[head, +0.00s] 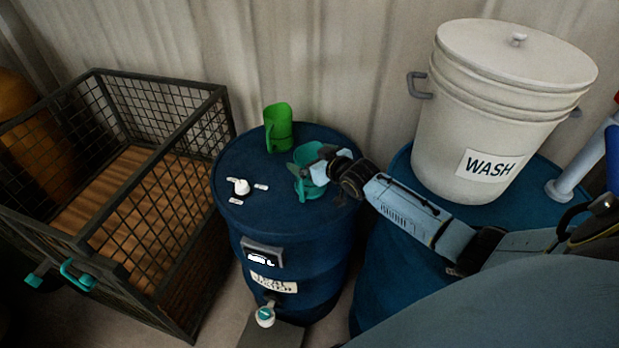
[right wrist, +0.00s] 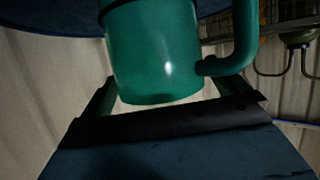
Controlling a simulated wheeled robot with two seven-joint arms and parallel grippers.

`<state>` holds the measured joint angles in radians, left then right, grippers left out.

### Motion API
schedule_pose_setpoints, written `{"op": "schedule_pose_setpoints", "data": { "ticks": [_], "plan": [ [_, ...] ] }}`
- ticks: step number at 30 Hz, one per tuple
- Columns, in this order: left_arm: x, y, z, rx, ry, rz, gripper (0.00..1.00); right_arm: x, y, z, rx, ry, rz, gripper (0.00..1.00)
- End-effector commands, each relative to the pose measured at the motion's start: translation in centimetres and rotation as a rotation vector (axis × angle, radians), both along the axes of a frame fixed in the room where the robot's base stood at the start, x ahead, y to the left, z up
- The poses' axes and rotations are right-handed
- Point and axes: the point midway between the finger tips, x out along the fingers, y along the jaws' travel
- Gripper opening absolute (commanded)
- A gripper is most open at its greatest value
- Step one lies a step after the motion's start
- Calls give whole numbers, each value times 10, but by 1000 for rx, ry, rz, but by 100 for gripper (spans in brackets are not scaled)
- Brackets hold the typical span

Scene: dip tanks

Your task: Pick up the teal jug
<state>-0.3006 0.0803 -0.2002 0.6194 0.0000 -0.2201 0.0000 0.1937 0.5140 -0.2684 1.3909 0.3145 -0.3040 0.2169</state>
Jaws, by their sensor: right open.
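The teal jug (head: 313,188) stands on top of the blue drum (head: 240,215), near its right side. My right gripper (head: 309,168) is over the jug in the head view and hides part of it. In the right wrist view the teal jug (right wrist: 152,50) fills the upper middle, with its handle (right wrist: 242,45) on the right. The fingers of my right gripper (right wrist: 163,88) show on either side of the jug, apart from each other. I cannot tell whether they touch it. My left gripper is not in view.
A green jug (head: 279,126) stands behind the teal jug on the drum. A small white knob (head: 241,187) and labels are on the drum's left part. A wire cage (head: 160,90) stands left. A white WASH bucket (head: 470,140) stands on another blue drum at right.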

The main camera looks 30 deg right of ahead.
Motion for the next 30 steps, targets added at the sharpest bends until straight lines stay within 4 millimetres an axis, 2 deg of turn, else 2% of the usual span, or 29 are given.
{"op": "schedule_pose_setpoints", "data": {
  "ticks": [5, 19, 26, 30],
  "plan": [
    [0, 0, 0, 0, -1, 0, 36, 0, 0, 0, 0, 0, 0, 100],
    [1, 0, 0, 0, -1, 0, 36, 0, 0, 0, 0, 1, 0, 41],
    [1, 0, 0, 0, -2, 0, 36, 0, 0, 2, 0, -1, 0, 41],
    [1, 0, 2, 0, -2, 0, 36, 0, 0, 17, 0, -4, 0, 41]
  ]
}}
